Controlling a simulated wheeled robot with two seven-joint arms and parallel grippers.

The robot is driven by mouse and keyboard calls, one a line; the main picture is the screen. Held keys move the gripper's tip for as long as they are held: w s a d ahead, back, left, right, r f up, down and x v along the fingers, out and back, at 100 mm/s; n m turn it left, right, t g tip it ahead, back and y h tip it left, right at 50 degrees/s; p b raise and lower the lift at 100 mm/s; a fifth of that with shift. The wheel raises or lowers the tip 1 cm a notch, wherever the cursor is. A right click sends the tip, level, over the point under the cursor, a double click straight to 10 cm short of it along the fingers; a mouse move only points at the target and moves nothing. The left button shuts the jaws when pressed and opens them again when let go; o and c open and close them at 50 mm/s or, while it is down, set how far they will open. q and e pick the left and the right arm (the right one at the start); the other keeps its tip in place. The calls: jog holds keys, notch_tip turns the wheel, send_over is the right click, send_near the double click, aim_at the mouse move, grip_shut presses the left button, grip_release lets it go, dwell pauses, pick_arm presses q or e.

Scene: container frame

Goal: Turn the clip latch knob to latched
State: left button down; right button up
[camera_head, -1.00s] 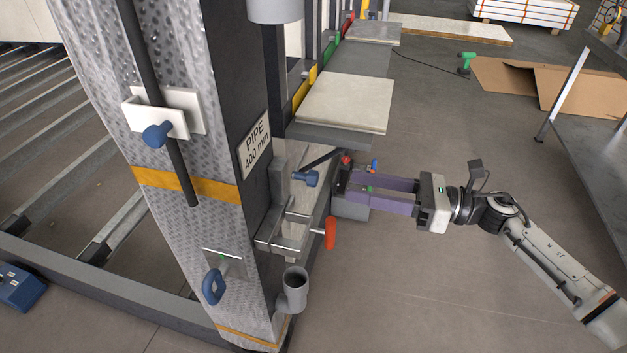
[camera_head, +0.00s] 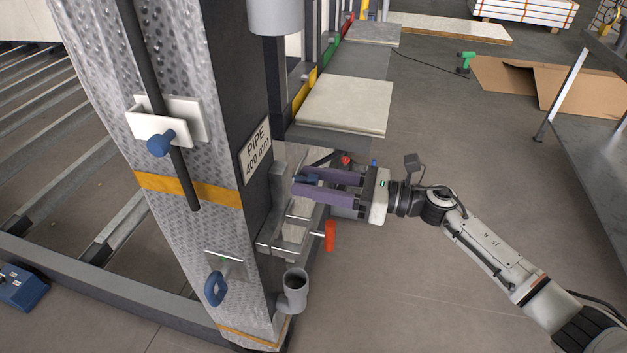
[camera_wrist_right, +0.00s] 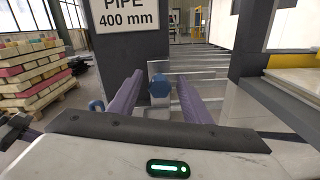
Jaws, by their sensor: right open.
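My right gripper (camera_head: 299,180) is open, its two purple fingers pointing left at the side of the post. A blue knob (camera_wrist_right: 159,87) shows between the fingers in the right wrist view, with a gap on each side; the head view mostly hides it behind the fingers. Another blue knob (camera_head: 160,144) sits on a white clip (camera_head: 147,126) around a black rod on the post's front, away from my gripper. I cannot tell from these views which knob is the clip latch, or how its latch stands. My left gripper is not in view.
The post (camera_head: 190,225) carries a "PIPE 400 mm" sign (camera_head: 256,148). Below my gripper are a red handle (camera_head: 330,236) and a grey pipe elbow (camera_head: 293,290). A pale board (camera_head: 345,104) lies behind.

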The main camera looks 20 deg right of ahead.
jog(key=c, duration=1.1)
grip_shut()
